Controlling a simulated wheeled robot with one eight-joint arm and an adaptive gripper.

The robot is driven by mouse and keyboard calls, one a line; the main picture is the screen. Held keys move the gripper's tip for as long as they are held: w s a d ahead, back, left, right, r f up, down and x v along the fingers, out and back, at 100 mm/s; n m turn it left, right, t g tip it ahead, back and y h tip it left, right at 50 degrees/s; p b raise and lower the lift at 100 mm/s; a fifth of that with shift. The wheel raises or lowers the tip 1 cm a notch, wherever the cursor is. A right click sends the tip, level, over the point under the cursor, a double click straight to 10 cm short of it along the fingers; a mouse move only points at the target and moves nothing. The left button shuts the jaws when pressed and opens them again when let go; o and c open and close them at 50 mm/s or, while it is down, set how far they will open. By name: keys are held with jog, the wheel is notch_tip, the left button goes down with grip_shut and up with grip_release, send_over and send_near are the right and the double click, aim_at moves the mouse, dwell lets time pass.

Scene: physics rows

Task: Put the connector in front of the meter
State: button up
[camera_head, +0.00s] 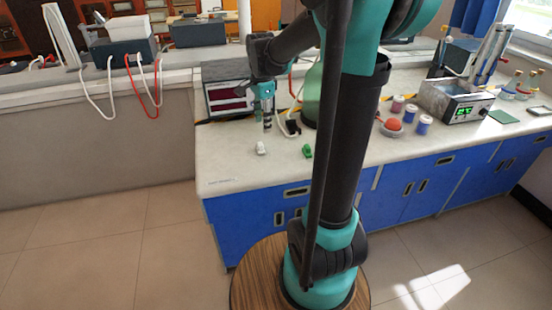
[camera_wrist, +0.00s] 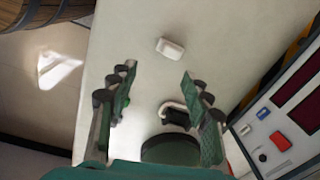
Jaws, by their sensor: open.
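The meter (camera_head: 230,98) is a grey box with dark red displays at the back left of the bench; its face also shows at the right of the wrist view (camera_wrist: 285,110). A small white block (camera_head: 261,148) lies on the bench in front of it, clear in the wrist view (camera_wrist: 170,48). A small green piece (camera_head: 307,151) lies to its right, mostly hidden behind a finger in the wrist view. A black piece with a white cable (camera_wrist: 175,115) lies near the meter. I cannot tell which is the connector. My gripper (camera_head: 267,122) is open and empty above the bench, pointing down (camera_wrist: 158,88).
A red ball in a dish (camera_head: 393,126), several spools (camera_head: 423,124) and a device with a green display (camera_head: 460,100) stand at the right. Loose cables lie behind my gripper.

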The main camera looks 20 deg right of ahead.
jog(key=s+f+n, duration=0.2)
jog(key=s, duration=0.1)
jog(key=s+d+f+n+t, duration=0.1)
jog(key=s+f+n, duration=0.1)
jog(key=s, duration=0.1)
jog(key=s+f+n, duration=0.1)
jog(key=s+n, duration=0.2)
jog(key=shift+s+d+f+t, duration=0.15)
jog(key=shift+d+f+t, duration=0.2)
jog(key=shift+f+t, duration=0.05)
jog(key=s+d+f+n+t, duration=0.1)
jog(key=s+f+n, duration=0.6)
jog(key=s, duration=0.3)
jog(key=shift+n+t, duration=0.4)
jog(key=shift+n, duration=0.4)
jog(key=shift+r, duration=0.1)
